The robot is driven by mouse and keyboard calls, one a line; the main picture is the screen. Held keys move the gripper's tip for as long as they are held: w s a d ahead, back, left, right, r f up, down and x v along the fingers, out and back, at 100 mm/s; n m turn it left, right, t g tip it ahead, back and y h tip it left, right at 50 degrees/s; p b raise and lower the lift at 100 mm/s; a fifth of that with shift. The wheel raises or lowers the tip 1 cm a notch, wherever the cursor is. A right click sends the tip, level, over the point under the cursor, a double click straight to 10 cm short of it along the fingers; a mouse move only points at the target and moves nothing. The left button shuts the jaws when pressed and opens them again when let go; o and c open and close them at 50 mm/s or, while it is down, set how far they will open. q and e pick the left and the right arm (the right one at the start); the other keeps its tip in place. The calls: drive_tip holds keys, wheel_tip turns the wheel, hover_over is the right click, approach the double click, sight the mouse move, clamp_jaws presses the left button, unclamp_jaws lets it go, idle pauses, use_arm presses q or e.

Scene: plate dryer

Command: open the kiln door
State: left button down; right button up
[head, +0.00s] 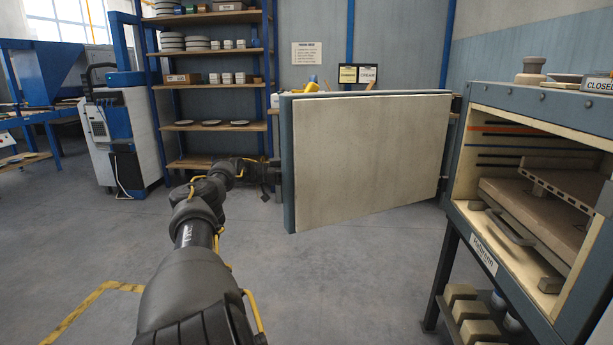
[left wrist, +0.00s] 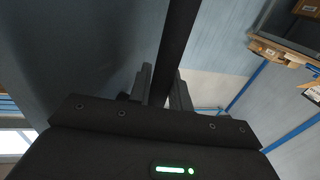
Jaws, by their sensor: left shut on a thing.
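The kiln (head: 530,125) stands at the right with its chamber exposed. Its door (head: 370,155) is swung wide out to the left, with the cream inner face towards me and a blue-grey edge at its free end. My left gripper (head: 272,173) is at that free end, partly hidden behind the door's edge. In the left wrist view my left gripper (left wrist: 163,92) is shut on a dark bar, the door handle (left wrist: 178,40). The handle is hidden in the head view. My right gripper is not in view.
Inside the kiln are a shelf slab (head: 540,205) and a metal handle piece (head: 510,228). Blocks (head: 465,300) sit on the stand below. A shelf rack (head: 210,90) with dishes stands behind the door. The grey floor (head: 350,285) before the door is clear.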

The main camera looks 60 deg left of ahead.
use_arm(q)
drive_tip(key=shift+a+f, duration=0.1)
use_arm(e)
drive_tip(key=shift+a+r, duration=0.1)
